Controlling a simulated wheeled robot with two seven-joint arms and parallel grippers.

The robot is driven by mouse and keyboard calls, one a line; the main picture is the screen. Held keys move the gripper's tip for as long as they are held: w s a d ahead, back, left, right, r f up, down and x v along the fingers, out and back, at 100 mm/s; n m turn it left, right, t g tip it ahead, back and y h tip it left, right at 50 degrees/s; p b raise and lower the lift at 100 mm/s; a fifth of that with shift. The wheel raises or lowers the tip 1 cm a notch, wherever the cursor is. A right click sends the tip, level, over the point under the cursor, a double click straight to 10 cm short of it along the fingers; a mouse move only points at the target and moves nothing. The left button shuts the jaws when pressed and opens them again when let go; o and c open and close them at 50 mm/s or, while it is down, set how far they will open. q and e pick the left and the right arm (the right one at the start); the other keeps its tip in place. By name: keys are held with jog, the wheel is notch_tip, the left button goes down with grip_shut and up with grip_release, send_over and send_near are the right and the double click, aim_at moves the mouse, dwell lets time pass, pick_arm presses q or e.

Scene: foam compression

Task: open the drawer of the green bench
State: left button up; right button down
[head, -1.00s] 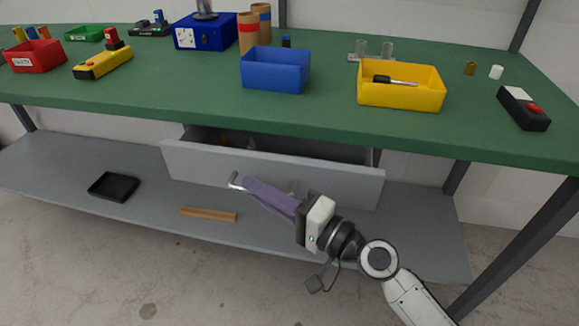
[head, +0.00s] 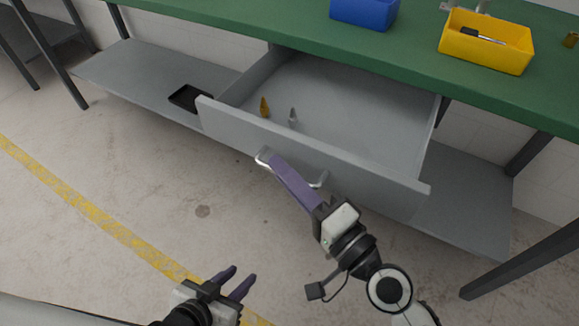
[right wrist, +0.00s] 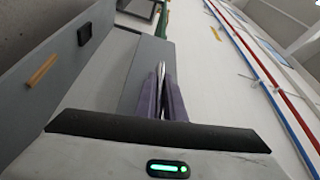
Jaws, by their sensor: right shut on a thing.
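The grey drawer (head: 300,150) of the green bench (head: 250,22) stands well open, its interior in sight in the head view. A silver bar handle (head: 318,182) runs along its front. My right gripper (head: 278,166) is shut on the handle, its purple fingers reaching up from the lower right. In the right wrist view, the two purple fingers (right wrist: 160,98) close around the silver handle bar. My left gripper (head: 243,279) is at the bottom of the head view, apart from the drawer, with its two purple fingers spaced apart and nothing between them.
Inside the drawer lie a small brass-coloured piece (head: 264,107) and a small grey piece (head: 292,116). A black tray (head: 189,98) sits on the lower shelf. Blue (head: 364,12) and yellow (head: 486,42) bins stand on the bench top. The floor in front is clear.

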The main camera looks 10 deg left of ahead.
pick_arm(q)
jog(key=shift+w, duration=0.2)
pick_arm(e)
jog(key=c, duration=1.8)
grip_release()
jog(key=shift+c, duration=0.2)
jog(key=shift+d, duration=0.1)
